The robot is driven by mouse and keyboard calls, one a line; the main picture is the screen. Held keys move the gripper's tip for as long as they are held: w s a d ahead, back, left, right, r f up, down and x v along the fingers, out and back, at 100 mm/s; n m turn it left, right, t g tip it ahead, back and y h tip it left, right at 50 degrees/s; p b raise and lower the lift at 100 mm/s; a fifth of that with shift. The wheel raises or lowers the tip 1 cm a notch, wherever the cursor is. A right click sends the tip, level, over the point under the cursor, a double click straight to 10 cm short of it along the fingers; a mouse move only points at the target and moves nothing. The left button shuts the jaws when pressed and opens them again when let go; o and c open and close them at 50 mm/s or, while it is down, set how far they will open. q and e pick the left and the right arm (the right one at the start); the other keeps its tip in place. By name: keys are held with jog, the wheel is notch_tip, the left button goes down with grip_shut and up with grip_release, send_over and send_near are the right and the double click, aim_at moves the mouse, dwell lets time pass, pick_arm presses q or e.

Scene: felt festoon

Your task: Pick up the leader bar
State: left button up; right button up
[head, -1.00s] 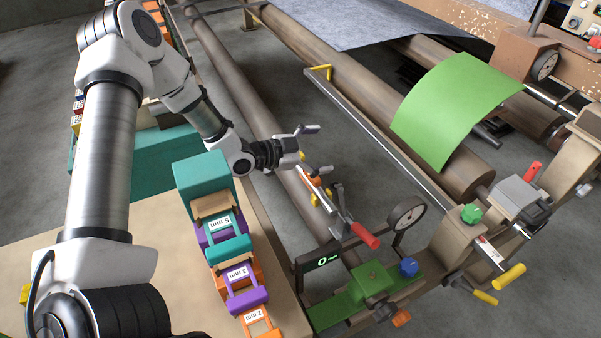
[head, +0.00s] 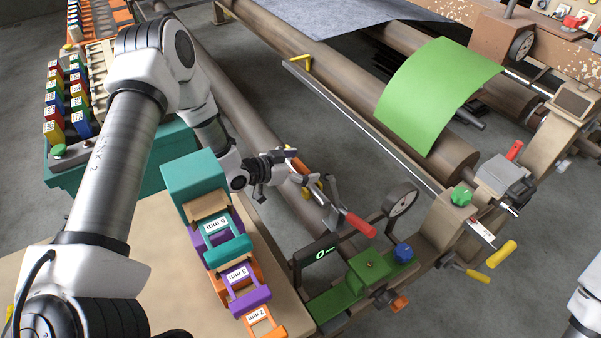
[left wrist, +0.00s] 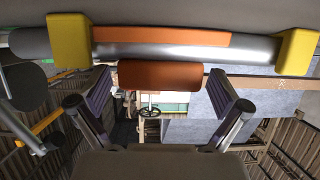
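The bar with an orange strip and an orange grip, which I take for the leader bar (head: 299,166), lies near the left roller in the head view. In the left wrist view its silver tube (left wrist: 200,52) spans the top between two yellow holders, with the orange grip (left wrist: 160,75) in front. My left gripper (head: 281,170) is close to the bar. In the left wrist view its two fingers (left wrist: 163,95) are apart, one on each side of the orange grip; I cannot tell whether they touch it. My right gripper is out of view.
A red-handled clamp (head: 359,224) and a round gauge (head: 402,203) are near the bar. Labelled spacer blocks (head: 238,275) stand on the tan table (head: 172,258). A green sheet (head: 438,92) hangs over the right roller. Grey floor shows between the rollers.

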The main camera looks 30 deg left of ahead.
pick_arm(q)
jog(key=c, duration=1.2)
jog(key=shift+r, duration=0.1)
